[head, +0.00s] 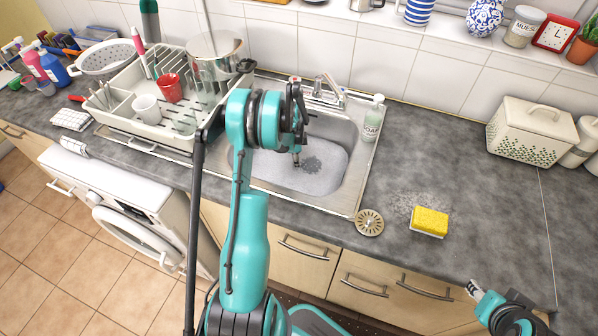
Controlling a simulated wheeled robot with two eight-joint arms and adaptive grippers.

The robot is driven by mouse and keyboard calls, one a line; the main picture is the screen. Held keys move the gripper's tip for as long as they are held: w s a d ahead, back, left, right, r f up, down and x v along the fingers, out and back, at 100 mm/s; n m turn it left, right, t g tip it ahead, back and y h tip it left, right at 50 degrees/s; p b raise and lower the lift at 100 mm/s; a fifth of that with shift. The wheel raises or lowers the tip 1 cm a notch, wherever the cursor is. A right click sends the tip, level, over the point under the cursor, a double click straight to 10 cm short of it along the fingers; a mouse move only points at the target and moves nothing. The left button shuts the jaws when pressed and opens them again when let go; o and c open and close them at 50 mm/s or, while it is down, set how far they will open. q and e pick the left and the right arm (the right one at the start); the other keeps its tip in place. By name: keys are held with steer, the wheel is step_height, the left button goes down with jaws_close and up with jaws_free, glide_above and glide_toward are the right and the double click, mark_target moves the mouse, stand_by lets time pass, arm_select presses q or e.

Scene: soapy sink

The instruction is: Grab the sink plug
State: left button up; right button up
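The metal sink (352,190) holds white suds (285,172). A dark round patch (312,164) shows among the suds; I cannot tell whether it is the sink plug or the drain opening. My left gripper (297,160) reaches down into the sink just left of this patch, partly hidden by my own arm. I cannot tell whether its fingers are open or touching anything. A round slotted metal disc (369,222) lies on the counter near the sink's front right corner. My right gripper (473,288) is at the lower right by the counter's front edge, away from the sink.
A yellow sponge (430,221) sits right of the disc beside some foam. A soap bottle (373,118) stands at the sink's right rim, and the faucet (325,88) is at the back. A dish rack (120,116) with cups is on the left. The right counter is mostly clear.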

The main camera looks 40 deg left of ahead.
arm_select(q)
steer(key=shift+f, duration=0.45)
steer(key=shift+r, duration=0.1)
jaws_close()
steer(key=shift+r, duration=0.1)
